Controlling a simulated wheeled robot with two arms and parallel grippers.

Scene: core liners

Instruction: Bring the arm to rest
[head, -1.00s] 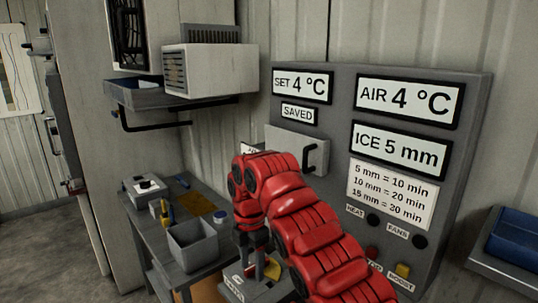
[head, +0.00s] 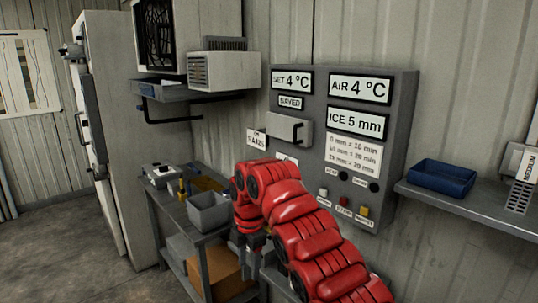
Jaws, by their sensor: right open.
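My right arm (head: 308,230) is red and segmented. It reaches in from the bottom right and bends down at its wrist in front of the control panel. My right gripper (head: 254,262) points downward, with dark fingers beside the right end of the workbench. Its fingers are open and I see nothing held between them. The grey control panel (head: 400,120) stands behind the arm and shows SET 4 °C, AIR 4 °C and ICE 5 mm. My left gripper is not in view.
A grey workbench (head: 163,205) at left holds a grey open bin (head: 209,212) close to my right gripper. A cardboard box (head: 215,270) sits below. A shelf (head: 455,208) with a blue tray (head: 441,178) is at right. Floor at left is clear.

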